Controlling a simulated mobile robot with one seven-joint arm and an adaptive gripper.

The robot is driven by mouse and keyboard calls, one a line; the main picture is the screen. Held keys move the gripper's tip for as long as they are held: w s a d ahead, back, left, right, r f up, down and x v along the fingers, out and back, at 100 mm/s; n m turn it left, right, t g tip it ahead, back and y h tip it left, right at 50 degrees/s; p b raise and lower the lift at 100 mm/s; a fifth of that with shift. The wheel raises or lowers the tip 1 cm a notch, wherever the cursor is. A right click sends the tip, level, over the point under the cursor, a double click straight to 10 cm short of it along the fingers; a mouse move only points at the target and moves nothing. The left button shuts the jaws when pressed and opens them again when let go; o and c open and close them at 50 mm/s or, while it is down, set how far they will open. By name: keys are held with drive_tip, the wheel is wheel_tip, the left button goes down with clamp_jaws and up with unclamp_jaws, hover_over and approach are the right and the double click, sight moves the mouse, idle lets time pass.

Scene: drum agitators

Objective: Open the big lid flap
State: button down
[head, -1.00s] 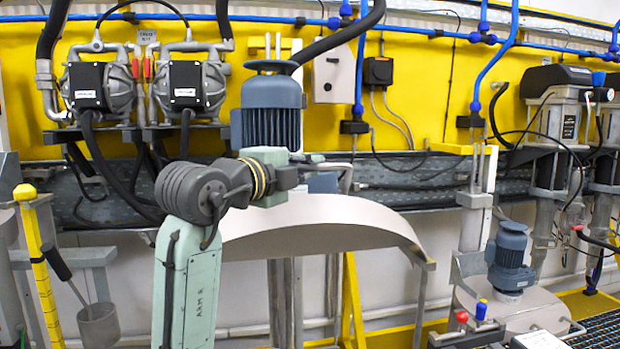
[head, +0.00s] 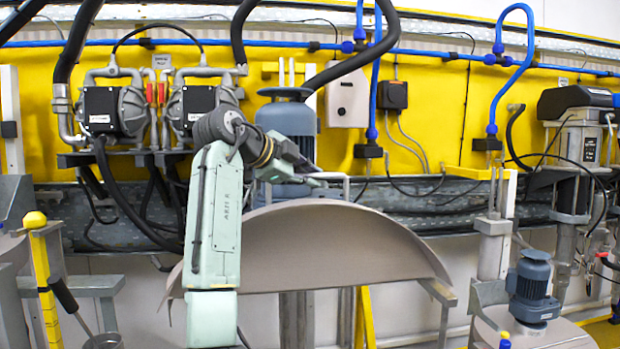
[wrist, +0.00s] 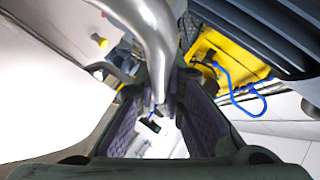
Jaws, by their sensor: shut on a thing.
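The big lid flap (head: 335,245) is a broad grey-beige half-round plate in the middle of the head view, tilted up with a broad face towards me. In the wrist view a pale smooth surface (wrist: 45,95) at the left appears to be part of it. My gripper (head: 315,180) is at the flap's upper edge, in front of the blue motor. In the wrist view my gripper (wrist: 160,105) is shut on a curved metal handle (wrist: 150,35), which runs between its fingers. The handle is hard to make out in the head view.
The ribbed blue motor (head: 287,125) stands close behind my gripper. Pumps (head: 200,105) and hoses hang on the yellow wall at the left. A smaller drum with a blue motor (head: 532,285) stands at the right. A yellow post (head: 42,270) stands at the left.

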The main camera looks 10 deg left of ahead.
drive_tip(key=shift+w, duration=0.15)
idle(0.3)
drive_tip(key=c, duration=1.7)
unclamp_jaws()
drive_tip(key=shift+o, duration=0.2)
drive_tip(key=shift+a, duration=0.15)
drive_tip(key=v, duration=1.2)
